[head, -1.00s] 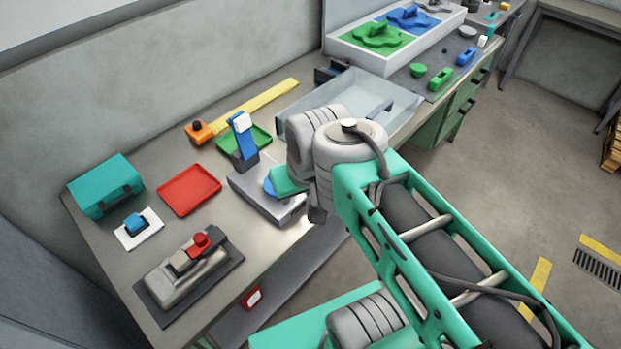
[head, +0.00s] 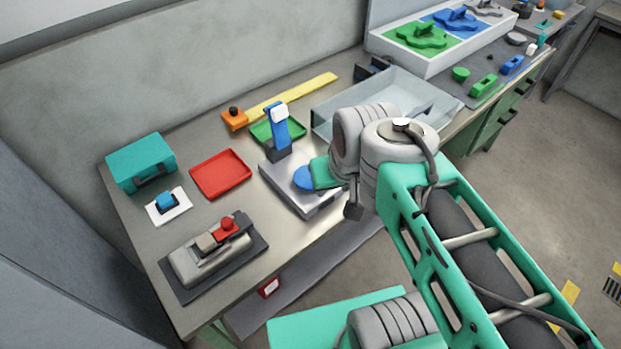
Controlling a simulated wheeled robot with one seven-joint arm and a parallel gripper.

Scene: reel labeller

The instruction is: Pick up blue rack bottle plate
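No item is clearly recognisable as the blue rack bottle plate. Blue candidates are a round blue disc (head: 305,178) on a grey flat device, a small blue block (head: 167,201) on a white square, and a blue figure-shaped piece (head: 455,19) in the white tray at the back. My gripper (head: 353,203) is mostly hidden behind my own wrist. Only a dark end part shows, at the right edge of the grey device in the picture. I cannot see its fingers clearly, or anything held in them.
The bench holds a red tray (head: 220,173), a teal box (head: 141,161), a grey machine with a red knob (head: 227,224), a green tray (head: 264,130) behind a blue upright, and a clear bin (head: 335,108). Bare bench shows between the red tray and the grey device.

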